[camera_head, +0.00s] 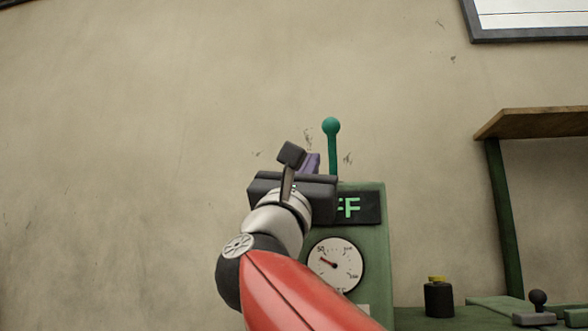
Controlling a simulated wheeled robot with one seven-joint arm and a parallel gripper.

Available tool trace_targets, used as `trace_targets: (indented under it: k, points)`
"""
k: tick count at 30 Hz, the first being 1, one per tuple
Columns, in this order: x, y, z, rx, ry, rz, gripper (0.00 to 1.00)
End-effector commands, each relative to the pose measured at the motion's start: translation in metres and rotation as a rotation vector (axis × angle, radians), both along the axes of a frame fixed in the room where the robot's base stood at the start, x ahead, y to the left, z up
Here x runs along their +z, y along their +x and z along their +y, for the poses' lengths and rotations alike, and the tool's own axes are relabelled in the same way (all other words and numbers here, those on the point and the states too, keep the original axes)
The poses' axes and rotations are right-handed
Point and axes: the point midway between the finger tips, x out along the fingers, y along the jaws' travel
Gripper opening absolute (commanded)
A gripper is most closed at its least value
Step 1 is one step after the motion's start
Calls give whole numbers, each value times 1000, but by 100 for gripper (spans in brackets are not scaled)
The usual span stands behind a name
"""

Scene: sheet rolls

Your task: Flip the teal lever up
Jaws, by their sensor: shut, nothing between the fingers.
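The teal lever (332,148) stands upright at the top of a green machine box (373,250), with its round teal knob on top. The lever's lower end is at the box's top edge. My gripper (300,158) is shut and empty, just left of the lever and below knob height. A gap shows between the gripper and the lever's upper part.
A round gauge (336,265) with a red needle is on the box front below the display. At right are a dark cylinder with a yellow top (438,297), a small black-knobbed lever (537,300) and a wooden shelf (535,122) on green posts.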

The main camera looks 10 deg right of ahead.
Motion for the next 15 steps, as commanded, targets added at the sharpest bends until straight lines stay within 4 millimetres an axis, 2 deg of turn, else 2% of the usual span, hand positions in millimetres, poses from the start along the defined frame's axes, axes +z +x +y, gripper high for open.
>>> trace_targets:
  k: [1, 6, 15]
  points:
    - [13, 7, -5, -3, 1, 0, 0]
    - [40, 29, -20, -3, 0, 0, 0]
    - [73, 58, -39, -3, -1, 1, 0]
